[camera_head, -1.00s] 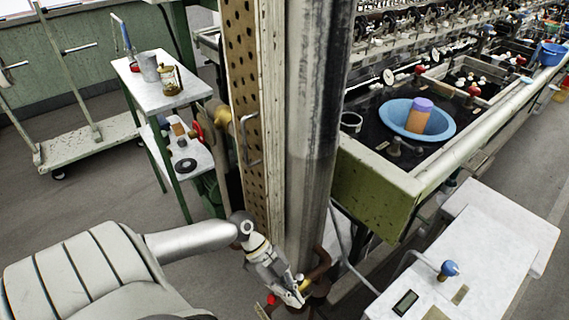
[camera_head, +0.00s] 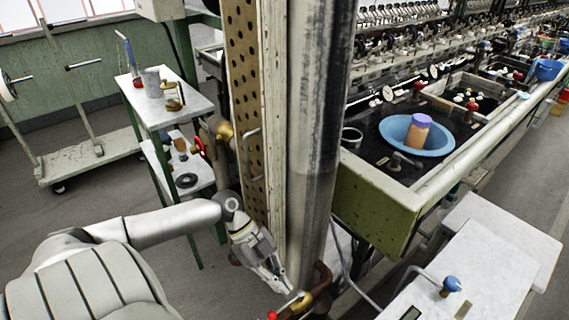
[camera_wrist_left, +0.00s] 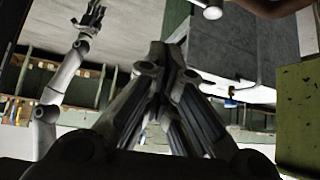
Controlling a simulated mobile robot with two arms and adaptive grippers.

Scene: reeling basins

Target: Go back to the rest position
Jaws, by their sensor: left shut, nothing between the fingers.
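My left gripper (camera_head: 282,284) reaches in from the left in the head view, low in front of the grey column, pointing down and right. It is shut and empty. In the left wrist view its dark fingers (camera_wrist_left: 166,85) meet in the middle of the picture. Another arm shows in that view at upper left, and I take it for my right arm. Its gripper (camera_wrist_left: 93,14) is small and dark, and I cannot tell how far its fingers are apart. The right gripper is not in the head view.
The column (camera_head: 315,150) and a perforated post stand close to my left gripper. A green-edged basin bench (camera_head: 375,205) with a blue bowl (camera_head: 390,130) lies right. A white-topped stand (camera_head: 190,105) and a cart (camera_head: 90,160) are left. Open floor lies between cart and arm.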

